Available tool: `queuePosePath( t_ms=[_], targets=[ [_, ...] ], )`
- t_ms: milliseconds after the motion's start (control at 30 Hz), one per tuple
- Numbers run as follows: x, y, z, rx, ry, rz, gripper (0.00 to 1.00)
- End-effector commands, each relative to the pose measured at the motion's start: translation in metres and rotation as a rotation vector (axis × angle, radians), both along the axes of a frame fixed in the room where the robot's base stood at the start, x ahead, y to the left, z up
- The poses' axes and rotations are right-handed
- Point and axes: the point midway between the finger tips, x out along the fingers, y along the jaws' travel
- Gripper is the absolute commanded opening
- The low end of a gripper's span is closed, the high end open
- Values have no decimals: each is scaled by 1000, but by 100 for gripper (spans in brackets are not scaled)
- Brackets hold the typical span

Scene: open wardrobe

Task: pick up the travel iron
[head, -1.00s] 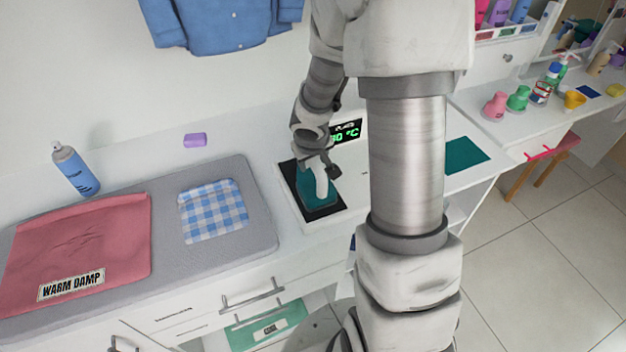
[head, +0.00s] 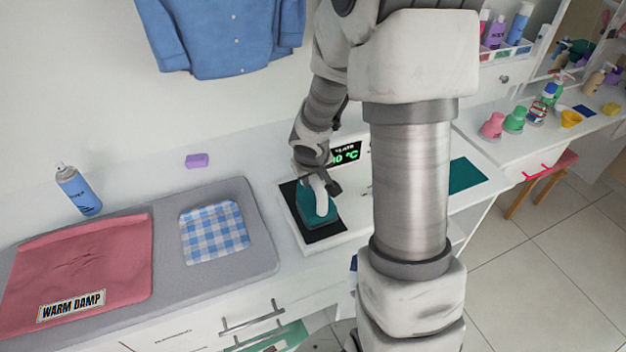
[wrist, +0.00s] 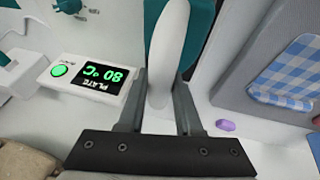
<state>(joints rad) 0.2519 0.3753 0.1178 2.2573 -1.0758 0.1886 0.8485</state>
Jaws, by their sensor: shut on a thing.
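The travel iron (head: 316,216) has a teal body and a white handle. It is at the black plate (head: 309,235) on the white counter, and I cannot tell whether it touches the plate. In the wrist view the iron's white handle (wrist: 166,60) stands between the two fingers, with teal body on both sides of it. My gripper (wrist: 165,95) is shut on that handle. In the head view my gripper (head: 322,190) is at the top of the iron, partly hidden by my wrist.
A display reading 80 °C (head: 345,155) stands behind the plate. To the left, a grey ironing pad (head: 262,262) bears a checked cloth (head: 214,232) and a pink cloth marked WARM DAMP (head: 85,265). A blue spray can (head: 79,192) and a purple block (head: 197,161) stand behind the pad.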

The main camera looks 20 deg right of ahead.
Motion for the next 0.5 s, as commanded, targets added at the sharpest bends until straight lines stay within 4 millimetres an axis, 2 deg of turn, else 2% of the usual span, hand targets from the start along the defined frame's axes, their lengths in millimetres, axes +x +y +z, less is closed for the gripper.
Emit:
queuePosePath(
  t_ms=[33,133,267,500],
  targets=[
    [1,-1,15,-1,-5,-1,0],
    [1,-1,33,-2,-6,0,0],
    [-26,-5,41,-2,-4,-2,0],
    [-76,-12,76,-2,-6,-4,0]
  ],
)
